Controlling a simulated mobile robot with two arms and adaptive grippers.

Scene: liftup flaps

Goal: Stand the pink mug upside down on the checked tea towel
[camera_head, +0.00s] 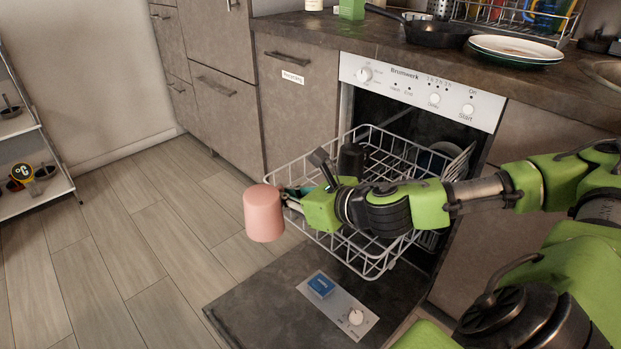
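The pink mug (263,214) hangs in the air at the front left corner of the dishwasher's pulled-out rack. A plain pink face shows on top and no opening is visible, so it looks upside down. My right gripper (288,200) reaches in from the right and meets the mug's right side. Its fingers seem closed there, probably on the handle, but the contact is small and partly hidden. My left gripper is out of view. I see no checked tea towel in this view.
The counter (330,32) holds a frying pan (437,33), plates (515,48) and a dish rack. A shelf (40,190) stands left; floor between is clear.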

